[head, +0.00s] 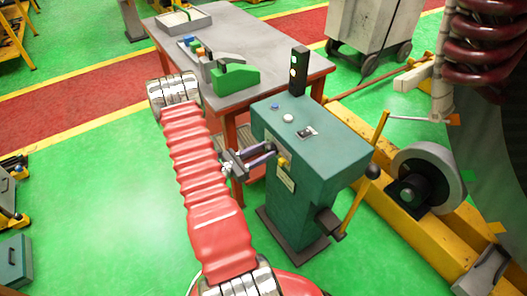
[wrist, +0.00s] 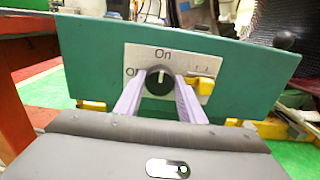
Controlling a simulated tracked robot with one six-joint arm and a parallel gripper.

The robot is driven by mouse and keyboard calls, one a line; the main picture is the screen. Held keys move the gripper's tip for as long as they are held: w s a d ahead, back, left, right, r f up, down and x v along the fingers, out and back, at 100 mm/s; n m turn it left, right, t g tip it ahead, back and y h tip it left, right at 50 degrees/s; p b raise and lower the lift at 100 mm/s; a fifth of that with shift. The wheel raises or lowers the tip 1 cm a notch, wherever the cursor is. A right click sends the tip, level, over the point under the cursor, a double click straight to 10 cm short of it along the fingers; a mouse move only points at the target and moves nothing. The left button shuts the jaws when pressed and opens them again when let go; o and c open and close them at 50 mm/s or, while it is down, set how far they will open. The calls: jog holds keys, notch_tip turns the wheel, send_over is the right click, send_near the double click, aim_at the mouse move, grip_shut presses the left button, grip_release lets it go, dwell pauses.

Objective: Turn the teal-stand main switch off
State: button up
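The teal stand (head: 317,150) stands upright on the floor right of centre in the head view. Its front fills the upper part of the wrist view (wrist: 95,60). The main switch is a black round knob (wrist: 159,82) with a white mark, on a pale plate (wrist: 188,60) lettered "On" above and a partly hidden label at the left. My gripper (head: 272,152) is at the stand's front. In the wrist view its two lilac fingers (wrist: 160,92) are apart, one on each side of the knob. I cannot tell whether they touch it.
A yellow part (wrist: 203,86) sits right of the knob on the plate. A lever (head: 362,175) is on the stand's right side. A table (head: 260,50) with a green block (head: 235,77) stands behind. A yellow beam (head: 400,225) with a grey wheel runs at the right. Green floor is open at the left.

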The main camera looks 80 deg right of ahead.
jog(key=c, duration=0.4)
jog(key=shift+d, duration=0.15)
jog(key=shift+c, duration=0.5)
